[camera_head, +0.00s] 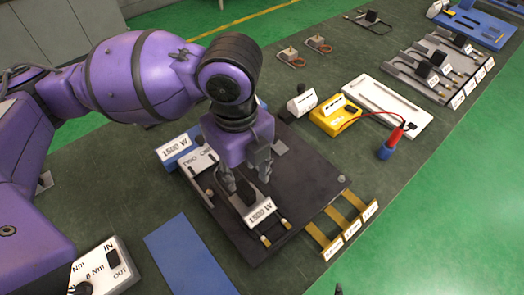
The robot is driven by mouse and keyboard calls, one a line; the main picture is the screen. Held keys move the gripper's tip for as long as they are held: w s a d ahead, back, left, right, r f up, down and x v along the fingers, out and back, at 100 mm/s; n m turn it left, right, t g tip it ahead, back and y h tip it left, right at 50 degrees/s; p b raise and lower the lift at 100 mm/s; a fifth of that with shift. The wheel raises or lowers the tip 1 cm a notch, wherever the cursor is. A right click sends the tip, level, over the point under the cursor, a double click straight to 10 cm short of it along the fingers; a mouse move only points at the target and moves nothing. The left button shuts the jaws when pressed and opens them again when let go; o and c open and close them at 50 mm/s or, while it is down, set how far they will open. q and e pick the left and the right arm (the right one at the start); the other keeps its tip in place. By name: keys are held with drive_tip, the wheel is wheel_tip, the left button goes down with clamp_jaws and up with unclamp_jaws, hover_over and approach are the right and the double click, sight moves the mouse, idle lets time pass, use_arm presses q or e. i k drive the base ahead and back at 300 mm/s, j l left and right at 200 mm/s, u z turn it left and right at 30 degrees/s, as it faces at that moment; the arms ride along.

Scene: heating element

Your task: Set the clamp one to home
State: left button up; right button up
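A dark fixture plate (315,178) lies on the bench in the middle. On it is a heating element (262,209) labelled 1500 W, with two metal pins toward the front. A grey block (196,160) with partly covered lettering, perhaps naming the clamps, sits at the plate's left edge. My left gripper (247,183) points down over the plate, its fingers apart on either side of the element's dark rear part. I see no firm contact. The clamps are largely hidden by my gripper and cannot be told apart. A small dark tip at the bottom edge may be my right gripper (338,289).
A blue block labelled 1500 W (174,148) stands behind the left of the plate. A yellow meter (335,116) with a red lead is behind it, beside a white tray (388,106). Brass strips (338,222) lie at the right. A blue mat (188,257) is in front.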

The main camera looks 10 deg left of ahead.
sight(203, 156)
drive_tip(key=k+l, duration=0.2)
drive_tip(key=k, duration=0.3)
drive_tip(key=k+l, duration=0.2)
drive_tip(key=k, duration=0.25)
drive_tip(key=k+l, duration=0.2)
drive_tip(key=k, duration=0.3)
